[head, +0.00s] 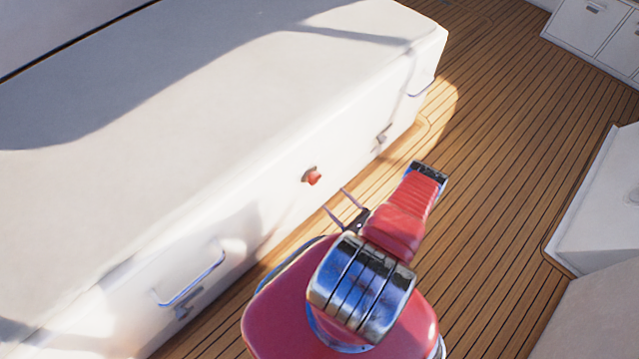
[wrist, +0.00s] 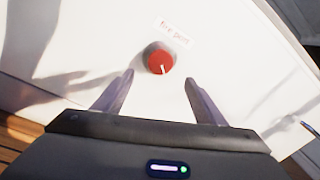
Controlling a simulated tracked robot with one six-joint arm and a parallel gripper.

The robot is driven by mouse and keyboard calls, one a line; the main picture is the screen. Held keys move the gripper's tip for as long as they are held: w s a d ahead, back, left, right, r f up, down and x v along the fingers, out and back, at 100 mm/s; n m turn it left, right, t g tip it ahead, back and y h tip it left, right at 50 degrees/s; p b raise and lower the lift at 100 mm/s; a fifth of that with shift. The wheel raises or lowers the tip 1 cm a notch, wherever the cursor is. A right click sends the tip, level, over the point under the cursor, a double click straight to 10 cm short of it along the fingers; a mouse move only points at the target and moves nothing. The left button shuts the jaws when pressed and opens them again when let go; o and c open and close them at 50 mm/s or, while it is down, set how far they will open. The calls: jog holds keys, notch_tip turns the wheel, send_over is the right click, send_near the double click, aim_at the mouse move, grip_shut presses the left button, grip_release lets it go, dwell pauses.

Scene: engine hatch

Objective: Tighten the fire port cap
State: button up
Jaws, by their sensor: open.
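The fire port cap is a small red round cap (head: 313,177) on the side wall of the white engine hatch (head: 250,190) in the head view. In the wrist view the red cap (wrist: 160,63) shows a short white mark on its face and sits in a grey round collar, below a label reading "Fire port". My gripper (head: 340,203) is open and empty, held out from the wall in front of the cap. In the wrist view its two fingers (wrist: 158,84) are spread to the left and right, with the cap between and just beyond the tips, apart from both.
A metal handle (head: 192,280) is on the hatch wall at lower left, and a latch (head: 380,138) is to the right of the cap. Wooden deck (head: 500,130) runs alongside the hatch. White cabinets (head: 596,30) stand at far right. The wall around the cap is clear.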

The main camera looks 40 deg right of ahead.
aim_at(316, 181)
jog(key=shift+w+d, duration=0.15)
jog(key=shift+w, duration=2.55)
jog(key=shift+w+d, duration=0.15)
jog(key=shift+w, duration=2.5)
jog(key=shift+c, duration=0.2)
jog(key=c, duration=0.9)
jog(key=shift+d, duration=0.1)
jog(key=shift+c, duration=0.5)
